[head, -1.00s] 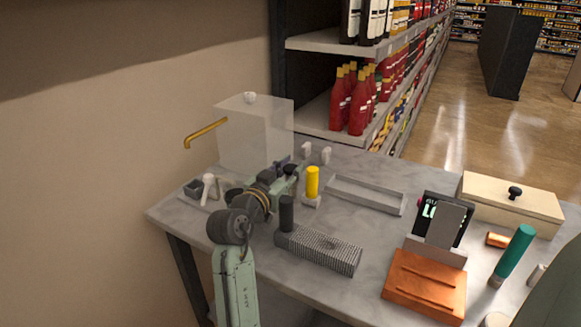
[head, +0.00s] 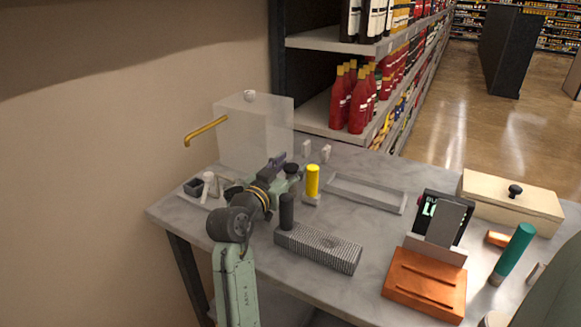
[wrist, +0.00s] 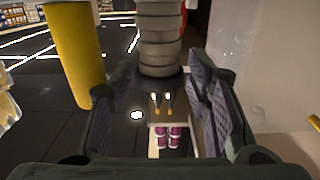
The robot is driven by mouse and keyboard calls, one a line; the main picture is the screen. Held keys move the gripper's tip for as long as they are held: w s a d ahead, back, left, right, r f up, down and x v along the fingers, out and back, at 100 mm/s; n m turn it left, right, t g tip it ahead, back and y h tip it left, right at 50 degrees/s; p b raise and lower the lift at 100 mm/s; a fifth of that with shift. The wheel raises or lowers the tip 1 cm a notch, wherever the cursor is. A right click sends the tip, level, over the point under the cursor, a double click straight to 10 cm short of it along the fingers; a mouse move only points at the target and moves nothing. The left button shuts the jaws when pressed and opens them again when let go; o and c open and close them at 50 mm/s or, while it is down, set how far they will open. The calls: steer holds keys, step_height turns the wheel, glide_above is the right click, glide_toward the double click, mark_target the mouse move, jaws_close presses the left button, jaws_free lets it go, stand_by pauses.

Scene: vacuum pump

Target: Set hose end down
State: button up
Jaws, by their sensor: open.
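A dark grey ribbed piece, seemingly the hose end (wrist: 158,42), stands upright in the wrist view, just beyond and between my fingertips, with a gap on both sides. In the head view, its dark round top (head: 292,168) shows at the tip of my gripper (head: 279,172), left of the yellow cylinder. My gripper (wrist: 160,82) is open, its two padded fingers spread wide with nothing between the pads. The lower part of the ribbed piece is hidden in the head view, so I cannot tell what it rests on.
A yellow cylinder (head: 312,181) stands close by on the right. A clear box (head: 255,125) with a brass pipe (head: 206,131) is behind my gripper. A finned grey block (head: 325,250) with a black post lies in front. An empty grey tray (head: 365,194) lies to the right.

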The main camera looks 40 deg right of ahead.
steer(key=b+v, duration=0.3)
steer(key=v, duration=0.9)
steer(key=shift+d, duration=0.1)
